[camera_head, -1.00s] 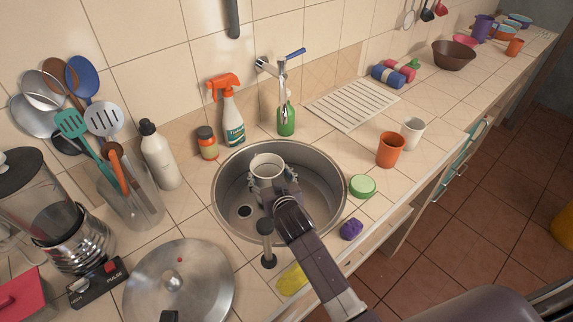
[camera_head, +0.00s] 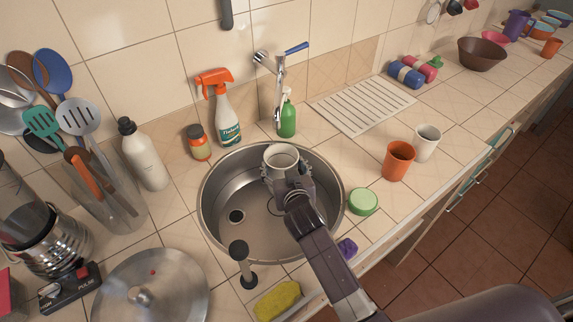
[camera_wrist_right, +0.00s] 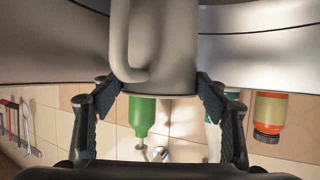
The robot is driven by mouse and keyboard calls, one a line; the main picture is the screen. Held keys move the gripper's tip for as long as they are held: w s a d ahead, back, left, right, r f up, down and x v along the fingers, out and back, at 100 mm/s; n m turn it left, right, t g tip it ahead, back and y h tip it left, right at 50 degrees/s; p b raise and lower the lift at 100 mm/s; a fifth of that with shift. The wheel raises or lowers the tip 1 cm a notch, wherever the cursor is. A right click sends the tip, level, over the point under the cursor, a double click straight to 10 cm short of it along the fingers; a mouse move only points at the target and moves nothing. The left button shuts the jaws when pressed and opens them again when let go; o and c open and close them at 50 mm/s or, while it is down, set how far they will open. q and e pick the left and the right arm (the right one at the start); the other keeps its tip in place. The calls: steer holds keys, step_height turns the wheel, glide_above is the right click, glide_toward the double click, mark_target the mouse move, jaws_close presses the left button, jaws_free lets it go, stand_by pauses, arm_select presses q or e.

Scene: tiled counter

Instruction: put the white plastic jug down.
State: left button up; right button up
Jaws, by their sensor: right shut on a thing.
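The white plastic jug (camera_head: 281,158) is over the round metal sink (camera_head: 222,203), towards its far side under the tap. My right gripper (camera_head: 286,178) is shut on the jug from the near side and hides its lower part in the head view. In the right wrist view the jug (camera_wrist_right: 168,50), with its looped handle, sits between the two fingers of my right gripper (camera_wrist_right: 160,88). I cannot tell whether the jug's base touches the sink bottom. My left gripper is not in view.
A tap (camera_head: 279,85), green soap bottle (camera_head: 287,115) and spray bottle (camera_head: 226,115) stand behind the sink. An orange cup (camera_head: 397,161), white cup (camera_head: 427,143) and green round container (camera_head: 363,201) are on the right. A pot lid (camera_head: 150,290) lies front left. The ribbed drainboard (camera_head: 362,103) is bare.

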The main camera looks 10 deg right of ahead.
steer(key=shift+s+a, duration=0.25)
steer(key=shift+a, duration=0.25)
steer(key=o, duration=1.6)
steer(key=shift+d+f, duration=0.1)
steer(key=shift+d, duration=0.05)
steer(key=shift+o, duration=1.4)
steer(key=shift+w+d, duration=0.1)
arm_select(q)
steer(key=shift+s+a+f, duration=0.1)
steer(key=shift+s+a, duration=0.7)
arm_select(e)
steer(key=shift+o, duration=0.2)
steer(key=shift+r, duration=0.2)
steer(key=shift+s+r, duration=0.1)
steer(key=shift+s, duration=0.5)
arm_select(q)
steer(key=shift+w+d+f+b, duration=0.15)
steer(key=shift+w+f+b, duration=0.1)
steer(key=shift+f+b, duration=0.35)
arm_select(e)
steer(key=v, duration=1.1)
